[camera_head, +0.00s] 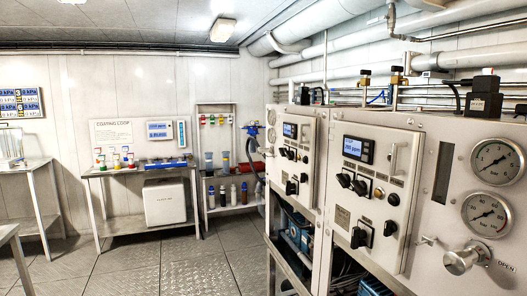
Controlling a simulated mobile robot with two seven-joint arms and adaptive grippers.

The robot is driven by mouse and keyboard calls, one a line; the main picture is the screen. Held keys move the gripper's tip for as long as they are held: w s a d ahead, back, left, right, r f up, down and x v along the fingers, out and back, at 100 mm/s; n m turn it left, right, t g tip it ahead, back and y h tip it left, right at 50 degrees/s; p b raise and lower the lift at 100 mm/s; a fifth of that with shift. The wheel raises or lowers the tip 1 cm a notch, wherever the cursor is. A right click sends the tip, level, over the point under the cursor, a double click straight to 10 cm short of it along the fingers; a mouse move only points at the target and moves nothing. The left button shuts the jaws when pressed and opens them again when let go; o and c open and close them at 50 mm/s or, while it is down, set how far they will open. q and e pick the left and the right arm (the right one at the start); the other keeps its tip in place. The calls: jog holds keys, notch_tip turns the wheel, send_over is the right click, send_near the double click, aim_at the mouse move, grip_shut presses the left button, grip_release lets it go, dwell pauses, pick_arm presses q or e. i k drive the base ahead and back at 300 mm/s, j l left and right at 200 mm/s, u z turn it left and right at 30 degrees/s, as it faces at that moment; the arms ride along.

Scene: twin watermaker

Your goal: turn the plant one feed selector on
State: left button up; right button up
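Two grey control panels stand on the watermaker cabinets at the right. The farther panel (298,135) has a similar display (290,130), a row of small knobs and two lower selectors (291,187) and (304,178). The labels are too small to read, so I cannot tell which selector is the plant one feed selector or its position. Neither of my grippers is in view.
Two pressure gauges (497,161) and (487,214) and a valve handle (461,261) are on the near cabinet. Pipes run overhead. A bench (133,170) and a bottle shelf (232,208) stand at the back wall. The metal floor (195,270) left of the cabinets is clear.

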aim_at(282, 150)
jog(key=i+j+z, duration=0.25)
jog(key=i+j, duration=0.5)
jog(key=j, duration=0.1)
